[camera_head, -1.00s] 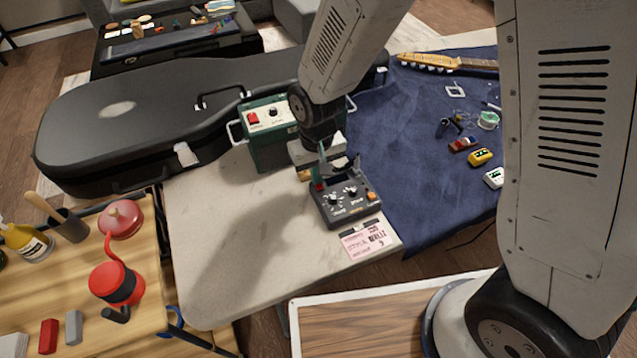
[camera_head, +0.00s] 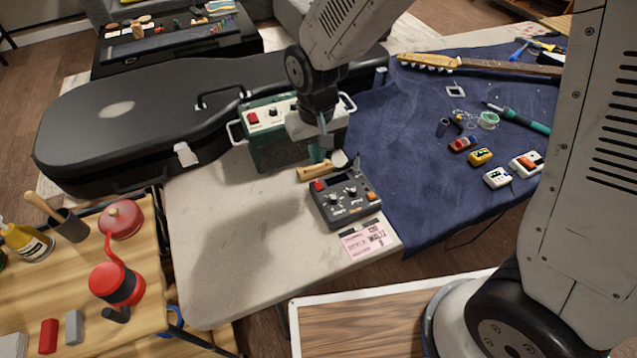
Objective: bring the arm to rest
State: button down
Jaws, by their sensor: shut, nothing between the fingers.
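My gripper (camera_head: 324,149) hangs from my arm over the workbench, in front of the green box. It is shut and empty. Its fingertips are just above and behind a black pedal with knobs (camera_head: 345,196), and apart from it as far as I can see. A small wooden-handled tool (camera_head: 314,172) lies behind the pedal, close under the fingertips. My arm hides part of the green box.
The green box (camera_head: 262,152) and a black guitar case (camera_head: 120,125) stand left of my gripper. A pink tag (camera_head: 364,242) lies at the front. A blue cloth (camera_head: 400,160) at right holds a guitar neck (camera_head: 430,62), a soldering iron (camera_head: 518,118) and small pedals. The bench's left front (camera_head: 215,260) is clear.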

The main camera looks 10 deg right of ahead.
dwell(0.4)
jog(key=s+d+r+m+t, duration=0.1)
jog(key=s+d+r+m, duration=0.2)
jog(key=s+d+r, duration=1.6)
jog(key=shift+s+d+r, duration=0.25)
jog(key=shift+d+r, duration=0.5)
jog(key=shift+d, duration=0.1)
